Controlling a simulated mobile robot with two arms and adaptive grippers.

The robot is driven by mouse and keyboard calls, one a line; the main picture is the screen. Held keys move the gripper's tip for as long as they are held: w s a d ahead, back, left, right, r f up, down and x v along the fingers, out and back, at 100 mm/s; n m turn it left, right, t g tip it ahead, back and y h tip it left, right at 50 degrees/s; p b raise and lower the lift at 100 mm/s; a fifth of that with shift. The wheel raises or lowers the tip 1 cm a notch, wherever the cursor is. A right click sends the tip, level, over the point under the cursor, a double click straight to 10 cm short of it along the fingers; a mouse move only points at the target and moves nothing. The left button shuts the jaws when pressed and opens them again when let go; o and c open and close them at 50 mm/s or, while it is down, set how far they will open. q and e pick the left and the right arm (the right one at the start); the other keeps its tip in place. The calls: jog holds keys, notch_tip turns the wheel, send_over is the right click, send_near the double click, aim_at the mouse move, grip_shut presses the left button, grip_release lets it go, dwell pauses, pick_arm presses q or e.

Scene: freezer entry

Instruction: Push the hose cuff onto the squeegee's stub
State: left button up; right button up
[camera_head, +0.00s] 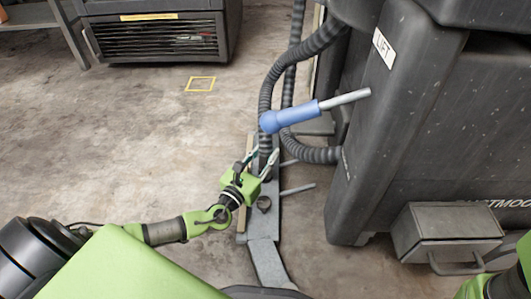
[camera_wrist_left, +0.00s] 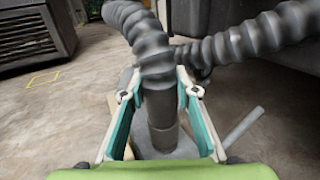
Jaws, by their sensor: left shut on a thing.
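My left gripper (camera_head: 262,157) is shut on the dark hose cuff, the smooth lower end of a ribbed hose (camera_head: 266,97). In the left wrist view the cuff (camera_wrist_left: 160,98) stands roughly upright between the two teal-padded fingers (camera_wrist_left: 160,106). Below it a brownish-grey cylinder (camera_wrist_left: 162,138) lines up closely with it. I cannot tell whether this is the stub or how far the cuff covers it. The grey squeegee bar (camera_head: 262,228) lies on the floor under the gripper. My right gripper is out of view.
The dark machine (camera_head: 395,130) stands at right, with a blue-gripped lever (camera_head: 290,115) above the hose. A second ribbed hose (camera_head: 315,153) curves close by. A thin grey rod (camera_head: 298,189) sticks out right of the squeegee.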

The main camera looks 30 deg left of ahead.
pick_arm(q)
jog(key=shift+f+b, duration=0.55)
jog(key=shift+f, duration=0.15)
jog(key=o, duration=1.2)
jog(key=shift+r, duration=0.1)
jog(key=s, duration=1.2)
jog(key=shift+a, duration=0.15)
